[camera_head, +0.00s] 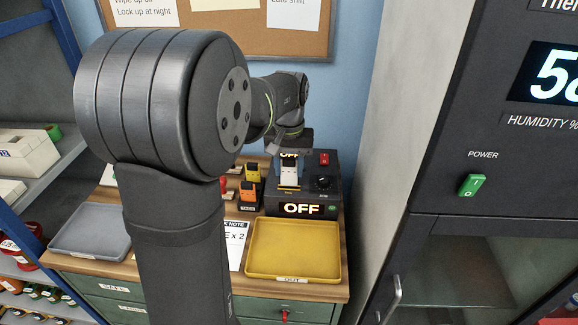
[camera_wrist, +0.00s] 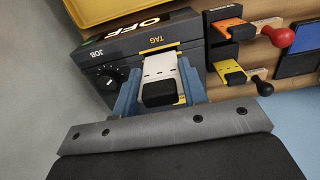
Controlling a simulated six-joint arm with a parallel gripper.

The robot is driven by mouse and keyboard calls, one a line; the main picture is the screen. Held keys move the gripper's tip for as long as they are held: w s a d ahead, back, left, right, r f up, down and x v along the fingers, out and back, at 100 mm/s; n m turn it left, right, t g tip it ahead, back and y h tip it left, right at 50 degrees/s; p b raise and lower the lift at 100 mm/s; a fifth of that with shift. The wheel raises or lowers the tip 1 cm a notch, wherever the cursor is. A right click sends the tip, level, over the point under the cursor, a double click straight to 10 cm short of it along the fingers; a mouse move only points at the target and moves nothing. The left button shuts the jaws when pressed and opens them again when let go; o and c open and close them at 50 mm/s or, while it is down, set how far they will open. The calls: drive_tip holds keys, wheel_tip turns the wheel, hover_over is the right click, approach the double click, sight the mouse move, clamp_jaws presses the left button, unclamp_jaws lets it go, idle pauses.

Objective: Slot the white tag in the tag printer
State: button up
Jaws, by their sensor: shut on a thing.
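The white tag (camera_wrist: 159,68) has a black end piece (camera_wrist: 158,94) and lies between the two blue fingers of my gripper (camera_wrist: 157,82), which is shut on it. In the wrist view its white end points at the yellow-marked TAG area of the dark tag printer (camera_wrist: 115,62), close to or at the slot. I cannot tell whether it has entered. In the head view, my gripper (camera_head: 289,158) is over the printer (camera_head: 268,205), with the white tag (camera_head: 289,175) below it. The printer's display (camera_head: 303,209) reads OFF.
An orange tag piece (camera_wrist: 226,31) and a yellow one (camera_wrist: 231,72) sit in holders beside the printer. A yellow tray (camera_head: 292,276) lies in front of it, and a grey tray (camera_head: 90,228) is at left. A dark cabinet (camera_head: 450,228) stands at right.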

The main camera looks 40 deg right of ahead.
sight(289, 186)
drive_tip(key=shift+f, duration=1.8)
idle(0.4)
drive_tip(key=o, duration=0.9)
drive_tip(key=shift+o, duration=0.2)
drive_tip(key=shift+r, duration=0.1)
wheel_tip(289, 186, up, 17)
drive_tip(key=shift+r, duration=0.15)
